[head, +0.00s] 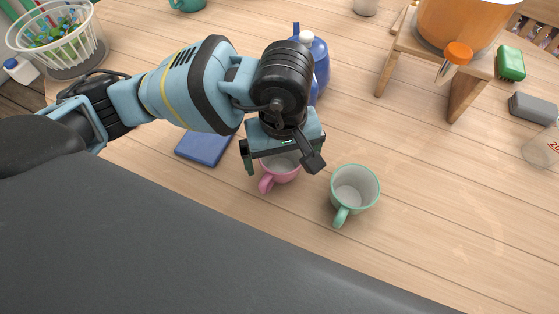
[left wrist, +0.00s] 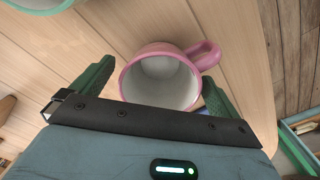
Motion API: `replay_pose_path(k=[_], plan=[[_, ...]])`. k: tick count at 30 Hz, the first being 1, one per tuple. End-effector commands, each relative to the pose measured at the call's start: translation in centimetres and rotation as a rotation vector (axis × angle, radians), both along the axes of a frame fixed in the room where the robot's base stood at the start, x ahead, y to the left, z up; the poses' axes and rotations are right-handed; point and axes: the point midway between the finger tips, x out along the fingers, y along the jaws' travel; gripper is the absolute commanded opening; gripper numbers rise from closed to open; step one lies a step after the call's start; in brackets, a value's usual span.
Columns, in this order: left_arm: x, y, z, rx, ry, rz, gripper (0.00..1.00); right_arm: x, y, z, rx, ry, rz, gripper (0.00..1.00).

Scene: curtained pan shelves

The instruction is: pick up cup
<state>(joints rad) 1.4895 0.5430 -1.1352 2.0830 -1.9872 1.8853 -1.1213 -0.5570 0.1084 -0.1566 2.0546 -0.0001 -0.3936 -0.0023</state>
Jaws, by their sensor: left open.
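A pink cup (head: 283,174) stands on the wooden table, partly hidden under my left gripper (head: 280,160). Its handle points toward the lower left in the head view. The left wrist view shows the pink cup (left wrist: 160,76) from above, with a white inside and its handle at the upper right. My left gripper (left wrist: 155,88) is open, with one green finger on each side of the cup's near part. I cannot tell whether the fingers touch it. A green cup (head: 354,189) stands upright to the right. My right gripper is not in view.
A blue sponge-like block (head: 203,149) lies left of the pink cup. A wooden stand (head: 460,100) holds an orange container (head: 462,22). A white basket (head: 95,30) is at the far left. The table right of the green cup is clear.

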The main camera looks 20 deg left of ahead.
Motion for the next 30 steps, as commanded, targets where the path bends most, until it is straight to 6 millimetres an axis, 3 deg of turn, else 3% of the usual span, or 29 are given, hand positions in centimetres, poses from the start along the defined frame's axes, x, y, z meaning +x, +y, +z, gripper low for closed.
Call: replay_pose_path(k=[6, 14, 26, 30], plan=[[-0.2, 0.0, -2.4, -0.001, 0.001, -0.001, 1.0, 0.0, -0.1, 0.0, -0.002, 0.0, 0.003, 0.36], [-0.1, 0.0, -2.6, 0.0, 0.0, -0.001, 1.0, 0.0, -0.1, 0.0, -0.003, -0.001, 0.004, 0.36], [-0.1, 0.0, -2.6, 0.0, 0.0, -0.001, 0.5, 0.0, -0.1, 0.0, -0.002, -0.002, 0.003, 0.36], [-0.1, 0.0, -2.6, -0.001, -0.001, -0.001, 0.49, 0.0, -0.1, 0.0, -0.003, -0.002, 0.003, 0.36]])
